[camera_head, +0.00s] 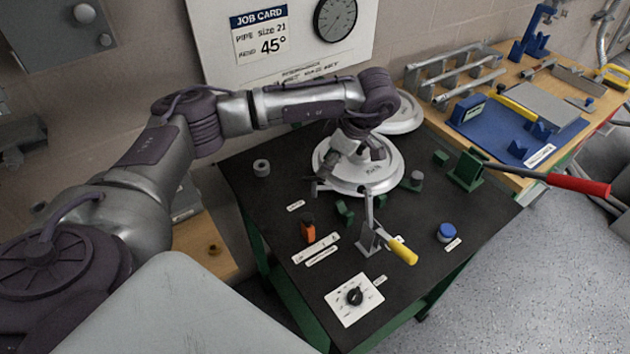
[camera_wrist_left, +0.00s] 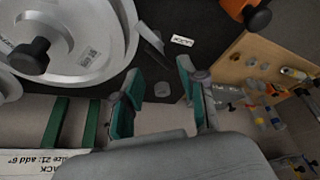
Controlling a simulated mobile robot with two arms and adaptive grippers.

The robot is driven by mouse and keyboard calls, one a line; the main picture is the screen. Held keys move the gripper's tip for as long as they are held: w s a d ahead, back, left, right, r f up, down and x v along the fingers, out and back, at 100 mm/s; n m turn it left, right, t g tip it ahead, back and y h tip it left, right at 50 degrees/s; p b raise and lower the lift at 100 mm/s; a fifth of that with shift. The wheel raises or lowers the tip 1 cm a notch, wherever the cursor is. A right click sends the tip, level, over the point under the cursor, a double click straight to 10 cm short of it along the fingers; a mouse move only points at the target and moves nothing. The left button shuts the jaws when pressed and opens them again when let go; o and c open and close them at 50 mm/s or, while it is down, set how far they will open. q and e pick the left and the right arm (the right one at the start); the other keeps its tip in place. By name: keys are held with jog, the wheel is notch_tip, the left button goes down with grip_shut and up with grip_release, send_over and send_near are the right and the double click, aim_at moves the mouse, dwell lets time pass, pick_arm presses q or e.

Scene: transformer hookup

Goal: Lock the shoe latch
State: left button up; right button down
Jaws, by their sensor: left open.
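Nothing in view is labelled as the shoe latch, and I cannot tell which part it is. A lever with a yellow grip (camera_head: 403,250) stands on a grey bracket on the black bench. An orange block (camera_head: 308,231) with a dark top sits to its left. A white round shoe (camera_head: 390,178) lies on the bench behind the lever. My left gripper (camera_head: 345,187) is over this shoe, partly hidden by its own wrist. In the left wrist view my gripper (camera_wrist_left: 157,90) is open, with nothing between its fingers. My right gripper is not in view.
A long bar with a red grip (camera_head: 578,184) sticks out at the right. A wooden bench (camera_head: 512,75) stands behind it.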

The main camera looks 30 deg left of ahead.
aim_at(317, 179)
pick_arm(q)
jog(key=p+x, duration=0.1)
jog(key=x, duration=0.8)
jog(key=shift+p, duration=0.4)
